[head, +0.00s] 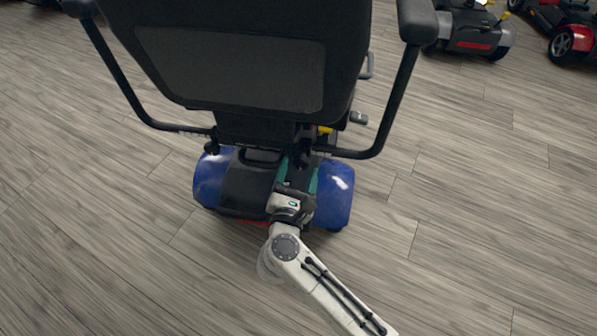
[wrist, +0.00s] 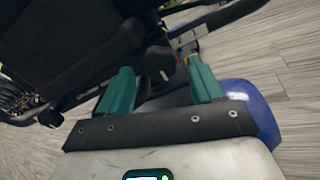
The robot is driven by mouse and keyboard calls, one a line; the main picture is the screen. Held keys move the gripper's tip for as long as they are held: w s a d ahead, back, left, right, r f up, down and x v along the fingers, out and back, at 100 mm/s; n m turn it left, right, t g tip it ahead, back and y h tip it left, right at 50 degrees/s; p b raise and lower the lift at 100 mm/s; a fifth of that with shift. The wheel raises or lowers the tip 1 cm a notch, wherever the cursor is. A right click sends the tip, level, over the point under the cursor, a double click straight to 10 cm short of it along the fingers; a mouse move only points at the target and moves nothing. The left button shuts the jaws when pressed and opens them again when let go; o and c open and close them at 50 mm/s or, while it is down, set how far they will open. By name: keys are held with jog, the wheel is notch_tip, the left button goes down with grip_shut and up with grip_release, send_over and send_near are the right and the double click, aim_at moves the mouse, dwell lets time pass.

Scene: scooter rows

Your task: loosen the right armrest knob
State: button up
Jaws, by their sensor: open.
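The scooter's black seat (head: 232,65) is seen from behind in the head view. Its right armrest (head: 398,90) has a bent black tube that runs down and in under the seat. My gripper (head: 298,168) is behind the seat base, right of centre. Its two teal fingers are open and apart in the wrist view (wrist: 158,66). A dark knob-like part (wrist: 158,62) with a small pale and red mark shows between and beyond the fingertips. It looks like the right armrest knob; I cannot tell whether the fingers touch it. In the head view it is not clearly visible.
The blue rear fenders (head: 336,192) and black rear cover (head: 250,185) lie below my gripper. The left armrest (head: 112,65) is across the seat. Other scooters (head: 470,30) stand at the top right. Wooden floor is free on both sides.

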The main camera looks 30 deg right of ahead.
jog(key=shift+w+d, duration=0.3)
jog(key=shift+w, duration=0.05)
jog(key=c, duration=1.1)
